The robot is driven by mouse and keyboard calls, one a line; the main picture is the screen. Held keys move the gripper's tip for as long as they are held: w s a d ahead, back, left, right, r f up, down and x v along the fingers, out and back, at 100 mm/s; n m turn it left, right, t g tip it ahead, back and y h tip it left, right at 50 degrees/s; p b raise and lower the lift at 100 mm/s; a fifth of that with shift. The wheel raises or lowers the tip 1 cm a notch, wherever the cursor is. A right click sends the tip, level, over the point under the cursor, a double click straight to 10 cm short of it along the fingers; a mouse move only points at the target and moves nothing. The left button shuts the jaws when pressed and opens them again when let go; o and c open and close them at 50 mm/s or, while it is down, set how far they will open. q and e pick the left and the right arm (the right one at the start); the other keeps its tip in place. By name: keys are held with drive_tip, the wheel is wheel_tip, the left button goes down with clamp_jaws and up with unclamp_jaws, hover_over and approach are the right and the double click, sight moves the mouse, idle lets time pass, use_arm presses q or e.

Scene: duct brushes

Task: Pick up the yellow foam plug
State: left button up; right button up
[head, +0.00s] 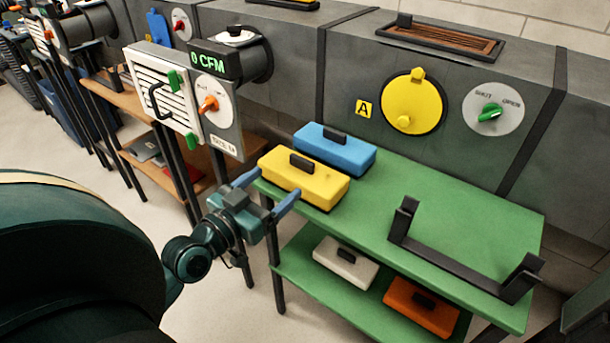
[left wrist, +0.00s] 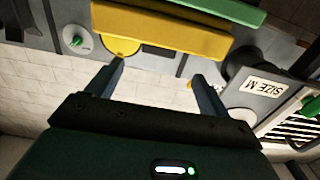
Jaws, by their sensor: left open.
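The yellow foam plug (head: 318,187) is a block with a black handle (head: 302,162) on top. It lies on the near left end of the green table, in front of a blue block. My left gripper (head: 266,190) is open and empty just short of the plug's near left side, apart from it as far as I can tell. In the left wrist view, which is upside down, the plug (left wrist: 165,30) lies beyond the open fingers (left wrist: 157,72). My right gripper is not in view.
The green table (head: 450,215) also carries a blue block (head: 345,152) and a black bracket (head: 450,265). White (head: 345,265) and orange (head: 420,308) blocks lie on its lower shelf. A vent panel (head: 165,95) stands left. Grey ducting runs behind. The table's middle is clear.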

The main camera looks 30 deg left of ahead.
sight(300, 163)
use_arm(q)
drive_tip(key=w, duration=0.4)
drive_tip(key=shift+w+d, duration=0.15)
drive_tip(key=shift+d, duration=0.05)
drive_tip(key=shift+w+d, duration=0.15)
drive_tip(key=shift+w, duration=1.25)
drive_tip(key=shift+w+d, duration=0.1)
drive_tip(key=shift+w, duration=1.25)
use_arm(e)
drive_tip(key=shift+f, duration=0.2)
use_arm(q)
drive_tip(key=shift+c, duration=0.4)
drive_tip(key=c, duration=1.1)
